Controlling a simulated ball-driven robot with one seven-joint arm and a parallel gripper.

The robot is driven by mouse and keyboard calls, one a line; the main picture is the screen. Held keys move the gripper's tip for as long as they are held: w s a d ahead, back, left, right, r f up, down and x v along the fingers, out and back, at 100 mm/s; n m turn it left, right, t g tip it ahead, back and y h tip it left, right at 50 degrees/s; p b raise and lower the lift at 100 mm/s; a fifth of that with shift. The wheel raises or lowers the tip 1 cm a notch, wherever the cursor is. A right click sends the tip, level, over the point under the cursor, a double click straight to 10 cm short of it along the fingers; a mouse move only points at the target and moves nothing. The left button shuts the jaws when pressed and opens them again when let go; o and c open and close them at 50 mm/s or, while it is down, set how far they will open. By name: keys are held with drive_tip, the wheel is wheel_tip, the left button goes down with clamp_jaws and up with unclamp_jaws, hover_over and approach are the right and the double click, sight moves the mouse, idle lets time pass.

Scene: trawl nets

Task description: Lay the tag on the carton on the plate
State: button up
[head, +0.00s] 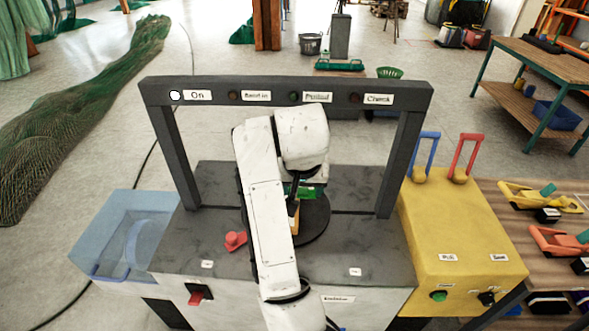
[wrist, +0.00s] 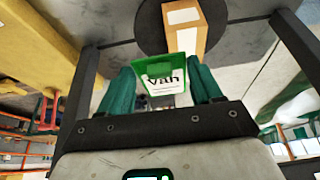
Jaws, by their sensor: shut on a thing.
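The carton (head: 294,222), a tan box, stands on the round dark plate (head: 318,215), partly hidden by my arm in the head view. In the wrist view the carton (wrist: 186,42) has a white patch on it and the plate (wrist: 150,30) lies beneath it. My gripper (wrist: 161,80) is shut on the tag (wrist: 147,62), a green piece with a white printed face, held between its teal fingers. The tag is close to the carton in the wrist view; I cannot tell whether they touch. In the head view the tag (head: 306,191) shows beside my wrist.
A dark frame (head: 408,150) with labelled lamps arches over the plate; the "On" lamp (head: 176,95) is white. A red knob (head: 235,240) sits left of the plate. A clear blue bin (head: 115,240) stands left, a yellow box (head: 460,235) with two levers right.

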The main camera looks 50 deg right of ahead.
drive_tip(key=shift+w+d, duration=0.1)
drive_tip(key=w+d+f+b, duration=0.1)
drive_tip(key=w+d+f, duration=0.1)
drive_tip(key=w+f, duration=0.1)
drive_tip(key=w+d+f+b, duration=0.1)
drive_tip(key=w+d+f, duration=0.1)
drive_tip(key=w+f, duration=0.1)
drive_tip(key=w+d+f+b, duration=0.1)
drive_tip(key=w+d+f, duration=0.1)
drive_tip(key=w, duration=0.3)
drive_tip(key=shift+w+d+f, duration=0.15)
drive_tip(key=shift+w+f, duration=0.1)
drive_tip(key=shift+f, duration=0.2)
drive_tip(key=shift+w+d+f, duration=0.15)
drive_tip(key=shift+w+f, duration=0.15)
drive_tip(key=shift+f, duration=0.2)
drive_tip(key=shift+f+p, duration=0.5)
drive_tip(key=shift+f, duration=0.95)
drive_tip(key=shift+f, duration=0.15)
drive_tip(key=o, duration=1.1)
